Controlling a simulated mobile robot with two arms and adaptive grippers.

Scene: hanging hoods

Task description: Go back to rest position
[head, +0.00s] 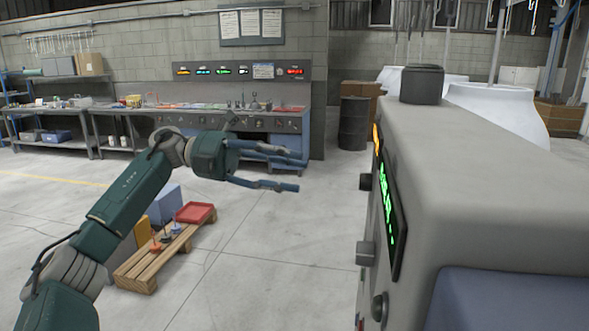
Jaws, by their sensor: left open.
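My left gripper (284,168) is at the end of the green left arm, in the middle of the head view. Its fingers are spread apart and point to the right, with nothing between them. It hangs in the air above the concrete floor, left of the large grey machine. My right gripper is not in this view.
A grey machine (470,170) with a green display fills the right side close by. A wooden pallet (150,268) with a red tray (195,212) stands on the floor at left. Workbenches (68,142) line the back wall, near a dark barrel (354,124). The middle floor is clear.

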